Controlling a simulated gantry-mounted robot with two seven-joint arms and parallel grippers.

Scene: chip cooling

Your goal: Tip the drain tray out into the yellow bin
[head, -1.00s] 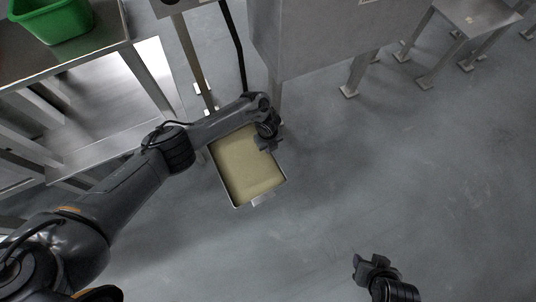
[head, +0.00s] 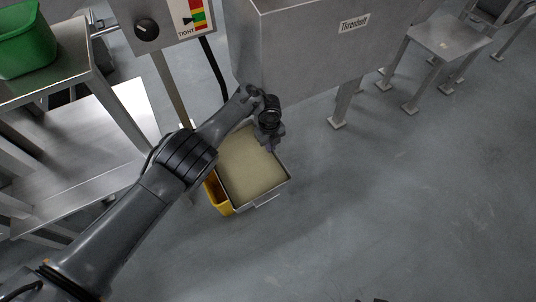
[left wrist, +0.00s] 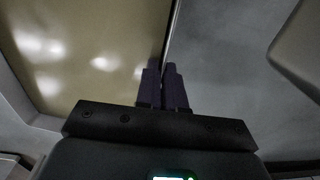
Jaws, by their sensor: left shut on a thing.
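The drain tray (head: 250,205) is a shallow metal pan with a flat, pale yellowish layer inside. It looks roughly level in the head view. My left gripper (head: 269,144) is at its far right edge, shut on the rim. In the left wrist view the fingers (left wrist: 164,82) close on the thin tray edge, and the yellowish layer (left wrist: 95,45) shows glossy light spots. The yellow bin (head: 217,193) shows below and left of the tray in the head view. The tray and my left arm hide most of it. My right gripper is out of view.
A steel bench with a shelf (head: 90,130) stands at left, a green bin (head: 28,42) on top. A control panel (head: 170,22) on a post and a large metal cabinet (head: 325,45) stand behind the tray. The grey floor at right is open.

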